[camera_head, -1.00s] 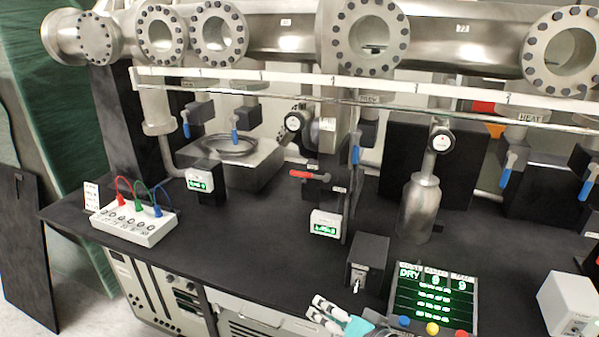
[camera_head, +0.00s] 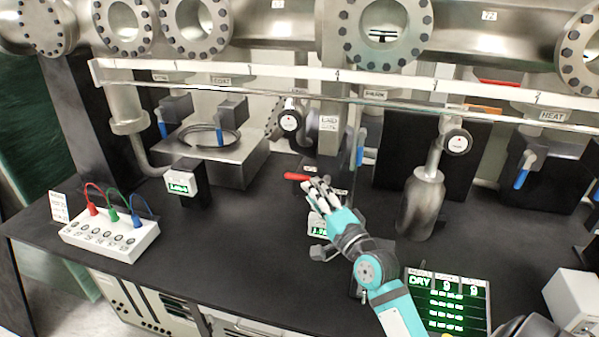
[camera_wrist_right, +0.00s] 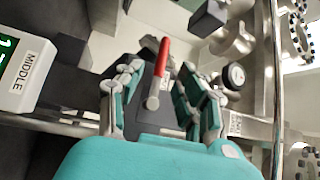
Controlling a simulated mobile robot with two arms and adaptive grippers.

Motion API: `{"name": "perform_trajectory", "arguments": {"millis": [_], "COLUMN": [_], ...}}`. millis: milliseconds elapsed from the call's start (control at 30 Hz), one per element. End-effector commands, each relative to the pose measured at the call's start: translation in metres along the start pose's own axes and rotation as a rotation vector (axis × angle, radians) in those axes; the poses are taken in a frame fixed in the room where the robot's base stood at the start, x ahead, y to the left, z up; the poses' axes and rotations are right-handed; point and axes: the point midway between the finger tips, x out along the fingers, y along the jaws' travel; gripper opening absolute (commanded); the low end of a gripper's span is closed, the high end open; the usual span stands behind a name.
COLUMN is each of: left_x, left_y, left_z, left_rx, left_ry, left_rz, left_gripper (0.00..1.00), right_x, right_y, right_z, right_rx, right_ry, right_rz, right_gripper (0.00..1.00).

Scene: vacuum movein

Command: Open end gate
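A red lever handle (camera_head: 297,177) sits at the foot of a metal column in the middle of the bench; I cannot tell from its label whether it is the end gate. In the right wrist view the red handle (camera_wrist_right: 162,57) shows between and beyond the spread fingers. My right gripper (camera_head: 319,190) is open and empty, just right of and in front of the handle in the head view; no contact shows. It also fills the front of the right wrist view (camera_wrist_right: 161,85). My left gripper is not in view.
A green-lit display box, labelled MIDDLE (camera_wrist_right: 33,84), stands beside the gripper, partly hidden by it in the head view. A metal cylinder (camera_head: 421,205) stands to the right. A cable box (camera_head: 110,236) sits at left. A long rail (camera_head: 330,99) crosses above.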

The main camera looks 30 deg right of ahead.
Motion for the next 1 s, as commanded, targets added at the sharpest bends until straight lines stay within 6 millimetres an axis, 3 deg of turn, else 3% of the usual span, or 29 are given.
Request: {"name": "perform_trajectory", "arguments": {"millis": [100,200,433,600,767,1000], "left_x": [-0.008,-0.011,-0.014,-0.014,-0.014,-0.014], "left_y": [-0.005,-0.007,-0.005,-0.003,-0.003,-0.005], "left_z": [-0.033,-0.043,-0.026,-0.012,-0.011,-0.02], "left_rx": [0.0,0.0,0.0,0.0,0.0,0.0], "left_ry": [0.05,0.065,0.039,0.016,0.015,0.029], "left_rz": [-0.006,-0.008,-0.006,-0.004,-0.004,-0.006], "left_gripper": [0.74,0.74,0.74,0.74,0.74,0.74], "right_x": [0.026,0.043,0.066,0.069,0.069,0.069], "right_y": [-0.003,-0.003,-0.001,0.0,0.0,0.0], "right_z": [0.0,-0.001,0.0,0.0,0.0,0.0], "right_rx": [-0.001,-0.002,-0.002,-0.002,-0.002,-0.002], "right_ry": [0.0,0.001,0.0,0.0,0.0,0.0], "right_rz": [-0.001,-0.001,0.0,0.0,0.0,0.001], "right_gripper": [0.37,0.37,0.37,0.37,0.37,0.07]}}
